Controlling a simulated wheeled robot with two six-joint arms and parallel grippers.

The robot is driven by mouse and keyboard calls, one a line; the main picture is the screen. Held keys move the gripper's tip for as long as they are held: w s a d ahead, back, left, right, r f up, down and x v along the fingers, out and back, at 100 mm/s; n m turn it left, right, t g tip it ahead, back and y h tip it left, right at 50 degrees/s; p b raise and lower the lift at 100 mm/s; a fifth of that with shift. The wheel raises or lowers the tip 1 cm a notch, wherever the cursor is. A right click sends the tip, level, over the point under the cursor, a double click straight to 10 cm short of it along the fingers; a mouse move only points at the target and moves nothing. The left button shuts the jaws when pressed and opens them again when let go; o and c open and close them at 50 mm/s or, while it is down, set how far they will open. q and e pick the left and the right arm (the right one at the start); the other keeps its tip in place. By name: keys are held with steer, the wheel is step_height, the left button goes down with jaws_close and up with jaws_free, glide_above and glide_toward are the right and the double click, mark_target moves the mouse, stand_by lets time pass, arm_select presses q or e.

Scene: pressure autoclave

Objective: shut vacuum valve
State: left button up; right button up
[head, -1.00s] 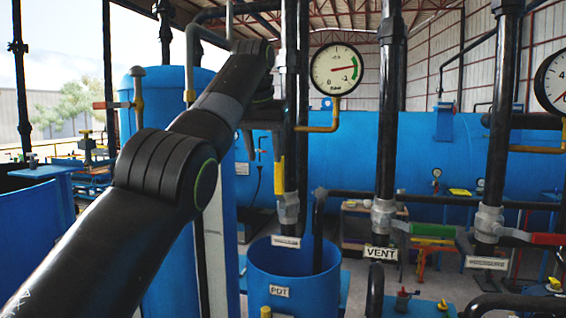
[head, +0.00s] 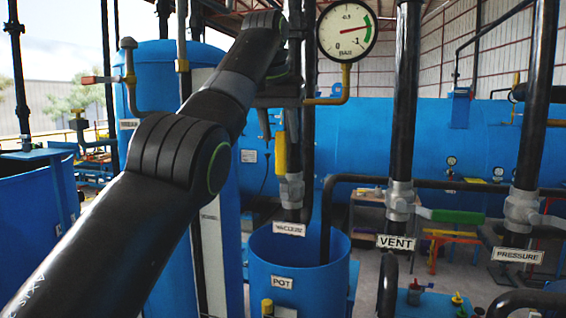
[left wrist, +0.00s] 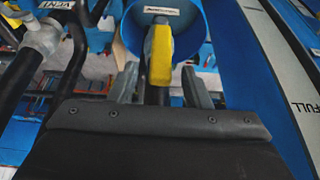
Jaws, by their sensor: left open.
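The vacuum valve's yellow handle (head: 281,153) stands upright along the dark pipe, above the grey valve body (head: 291,188) and the VACUUM label (head: 289,229). My left gripper (head: 278,128) is at the upper end of the handle, partly hidden behind my own arm. In the left wrist view the yellow handle (left wrist: 160,58) lies between the two spread grey fingers of my left gripper (left wrist: 158,84), with gaps on both sides. The gripper is open and holds nothing. My right gripper is not in view.
The blue pot (head: 300,262) stands below the valve. A pressure gauge (head: 347,28) hangs close to the right of my arm. The green vent handle (head: 458,216) and PRESSURE pipe (head: 525,150) are further right. A blue tank (head: 160,90) stands behind my arm.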

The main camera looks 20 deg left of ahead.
mark_target(282, 150)
arm_select(q)
steer(key=x, duration=0.3)
steer(key=shift+f+b, duration=0.4)
steer(key=shift+f, duration=0.05)
steer(key=shift+w+f, duration=0.2)
steer(key=shift+f, duration=0.2)
steer(key=shift+w+f, duration=0.1)
steer(key=c, duration=0.4)
jaws_close()
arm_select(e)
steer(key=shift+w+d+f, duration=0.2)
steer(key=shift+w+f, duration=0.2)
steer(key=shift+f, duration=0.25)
